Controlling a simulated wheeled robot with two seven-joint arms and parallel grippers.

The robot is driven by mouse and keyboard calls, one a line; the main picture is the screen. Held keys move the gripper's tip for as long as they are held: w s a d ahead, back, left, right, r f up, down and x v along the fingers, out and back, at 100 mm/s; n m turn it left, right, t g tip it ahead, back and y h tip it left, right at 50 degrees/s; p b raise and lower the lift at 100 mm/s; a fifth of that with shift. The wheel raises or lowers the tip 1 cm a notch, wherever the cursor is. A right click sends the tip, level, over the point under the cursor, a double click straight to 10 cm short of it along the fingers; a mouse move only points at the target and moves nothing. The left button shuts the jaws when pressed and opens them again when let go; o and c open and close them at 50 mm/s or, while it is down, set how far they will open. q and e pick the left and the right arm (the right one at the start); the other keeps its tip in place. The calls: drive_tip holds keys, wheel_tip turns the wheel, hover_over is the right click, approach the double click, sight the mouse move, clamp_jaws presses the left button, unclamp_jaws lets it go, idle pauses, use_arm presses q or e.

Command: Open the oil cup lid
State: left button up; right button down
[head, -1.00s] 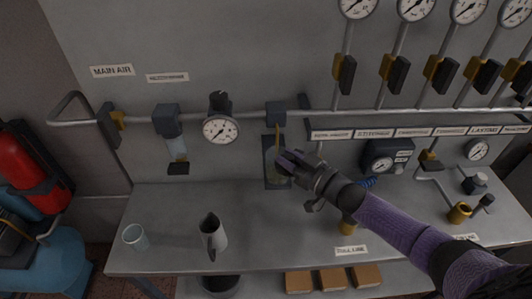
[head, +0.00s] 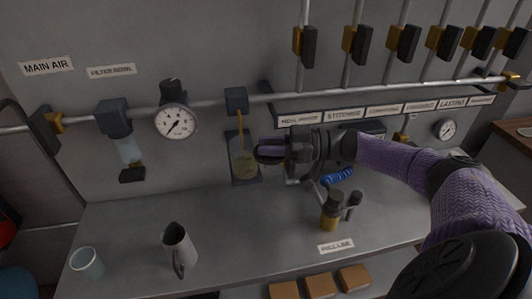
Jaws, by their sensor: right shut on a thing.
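A small brass cup (head: 329,217) with a dark top, likely the oil cup, stands on the bench behind a paper label. Its dark top (head: 333,197) sits on it; I cannot tell whether it is loose. A clear lubricator bowl (head: 243,163) with amber oil and a thin yellow tube hangs below a dark block (head: 236,101) on the pipe. My right gripper (head: 262,151) is at the bowl's right edge, above and left of the brass cup. It is shut, apparently on the bowl; the contact is partly hidden. My left gripper is out of view.
A metal pitcher (head: 178,248) and a clear glass (head: 87,263) stand on the left of the bench. A gauge (head: 176,121) and filter (head: 129,150) hang from the pipe. A blue coil (head: 338,176) lies below my right forearm. The bench middle is clear.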

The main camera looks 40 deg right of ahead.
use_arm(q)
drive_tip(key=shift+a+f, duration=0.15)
use_arm(e)
drive_tip(key=c, duration=0.9)
unclamp_jaws()
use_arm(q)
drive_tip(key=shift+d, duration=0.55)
use_arm(e)
drive_tip(key=o, duration=0.4)
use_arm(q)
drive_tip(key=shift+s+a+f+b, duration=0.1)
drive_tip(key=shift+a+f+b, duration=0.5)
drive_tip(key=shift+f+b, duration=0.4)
use_arm(e)
drive_tip(key=shift+o, duration=0.2)
drive_tip(key=v, duration=1)
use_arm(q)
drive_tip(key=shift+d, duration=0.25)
use_arm(e)
drive_tip(key=shift+d, duration=0.1)
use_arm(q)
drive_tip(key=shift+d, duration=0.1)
